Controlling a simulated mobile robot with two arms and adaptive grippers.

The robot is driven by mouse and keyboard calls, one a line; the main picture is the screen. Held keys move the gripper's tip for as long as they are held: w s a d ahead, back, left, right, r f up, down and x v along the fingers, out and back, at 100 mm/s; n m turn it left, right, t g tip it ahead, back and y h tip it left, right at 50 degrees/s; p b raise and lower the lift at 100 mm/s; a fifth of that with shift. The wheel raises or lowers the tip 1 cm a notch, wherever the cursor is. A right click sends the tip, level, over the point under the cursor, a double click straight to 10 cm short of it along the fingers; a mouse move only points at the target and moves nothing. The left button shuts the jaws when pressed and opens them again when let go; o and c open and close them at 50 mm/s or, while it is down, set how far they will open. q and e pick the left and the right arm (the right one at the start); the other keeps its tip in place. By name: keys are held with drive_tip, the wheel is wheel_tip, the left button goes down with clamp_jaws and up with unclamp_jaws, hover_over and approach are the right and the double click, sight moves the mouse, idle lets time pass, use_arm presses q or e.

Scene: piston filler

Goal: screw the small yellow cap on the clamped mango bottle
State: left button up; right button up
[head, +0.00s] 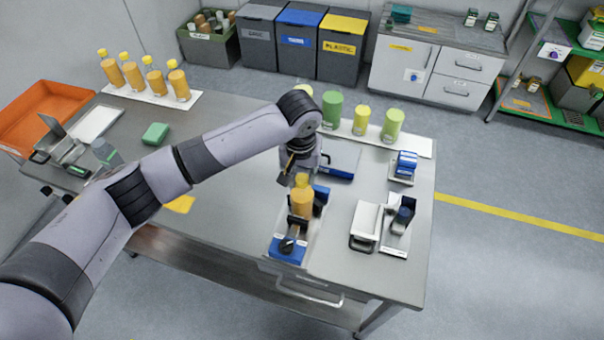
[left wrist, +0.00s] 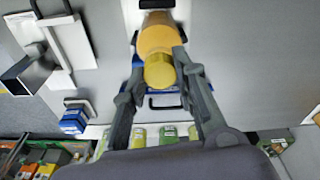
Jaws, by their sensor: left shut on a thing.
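The mango bottle (head: 302,204), orange, stands upright in the clamp (head: 287,250), which has a blue base and dark jaws. The small yellow cap (head: 302,179) is at the bottle's top; I cannot tell whether it is threaded. My left gripper (head: 298,176) comes down from above at the bottle's mouth. In the left wrist view my left gripper (left wrist: 159,64) has its two fingers on either side of the yellow cap (left wrist: 159,76), shut on it. The bottle (left wrist: 159,38) shows just beyond the cap. My right gripper is not in view.
Several capped orange bottles (head: 154,77) stand on a white strip at the back left. Green and yellow bottles (head: 361,120) stand at the back right. A white device (head: 365,225) and a blue dispenser (head: 405,165) stand right of the clamp. A green sponge (head: 155,134) lies left.

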use_arm(q)
drive_tip(key=shift+f, duration=0.1)
drive_tip(key=shift+m+p, duration=0.5)
drive_tip(key=shift+p, duration=0.05)
drive_tip(key=shift+m+p, duration=0.45)
drive_tip(key=shift+m, duration=0.65)
drive_tip(key=shift+m+h+p, duration=0.3)
drive_tip(key=shift+m, duration=0.9)
drive_tip(key=m, duration=0.3)
drive_tip(key=shift+g, duration=0.3)
drive_tip(key=m, duration=0.6)
drive_tip(key=shift+w+a+g+h, duration=0.1)
drive_tip(key=shift+g+h, duration=0.2)
drive_tip(key=shift+g, duration=0.1)
drive_tip(key=o, duration=0.8)
drive_tip(key=shift+c, duration=0.2)
